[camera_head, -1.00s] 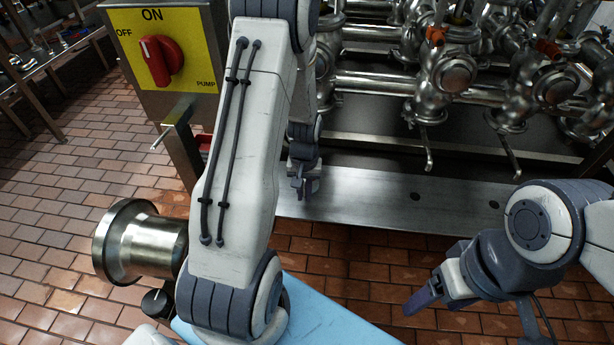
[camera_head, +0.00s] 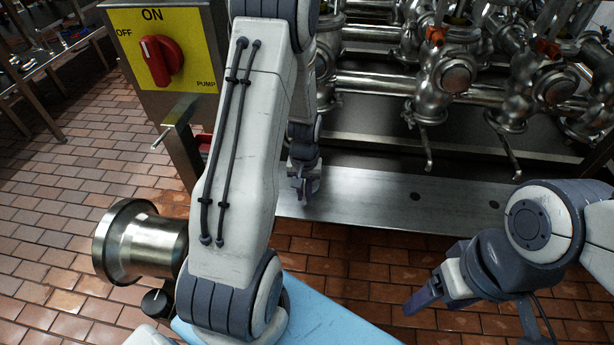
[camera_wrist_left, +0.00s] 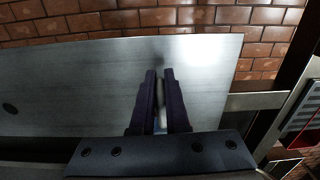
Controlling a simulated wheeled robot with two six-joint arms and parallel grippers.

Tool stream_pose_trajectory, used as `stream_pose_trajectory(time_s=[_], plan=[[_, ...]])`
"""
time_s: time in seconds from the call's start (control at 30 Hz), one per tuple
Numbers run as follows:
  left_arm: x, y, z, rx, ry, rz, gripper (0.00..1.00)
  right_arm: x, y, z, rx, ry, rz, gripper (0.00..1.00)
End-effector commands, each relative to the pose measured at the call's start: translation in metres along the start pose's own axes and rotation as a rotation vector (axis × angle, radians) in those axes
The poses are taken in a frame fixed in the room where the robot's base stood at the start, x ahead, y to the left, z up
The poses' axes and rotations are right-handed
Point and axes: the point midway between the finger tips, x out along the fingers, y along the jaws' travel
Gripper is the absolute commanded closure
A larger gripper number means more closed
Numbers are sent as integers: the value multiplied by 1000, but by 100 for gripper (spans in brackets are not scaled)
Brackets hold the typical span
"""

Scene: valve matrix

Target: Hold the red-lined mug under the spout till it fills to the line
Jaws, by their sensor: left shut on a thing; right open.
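My left gripper (camera_head: 306,190) is low over the steel shelf, below the pipework, partly hidden behind my own arm. In the left wrist view its two dark fingers (camera_wrist_left: 160,82) are closed on a narrow pale thing (camera_wrist_left: 161,112). Only a sliver of that thing shows, so I cannot make out a mug shape or a red line. Thin bent spouts hang from the valves, one near the middle (camera_head: 428,152) and one further right (camera_head: 510,155). Both are to the right of my left gripper. No flow of liquid is visible. My right gripper (camera_head: 418,298) is open and empty above the floor.
The steel shelf (camera_head: 410,205) is bare right of my left gripper. A yellow pump panel with a red knob (camera_head: 162,60) stands at upper left, its pointer towards OFF. Steel pipes and valves (camera_head: 450,75) fill the upper right. Brick floor (camera_head: 60,200) lies open at left.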

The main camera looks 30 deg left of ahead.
Motion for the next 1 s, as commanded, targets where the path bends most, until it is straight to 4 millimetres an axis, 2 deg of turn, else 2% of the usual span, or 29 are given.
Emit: stream_pose_trajectory(time_s=[0.37,1.0], plan=[[0,0,4,0,0,0,100,0,0,0,0,0,0,26],[1,-4,79,1,0,0,100,2,0,0,0,0,0,26]])
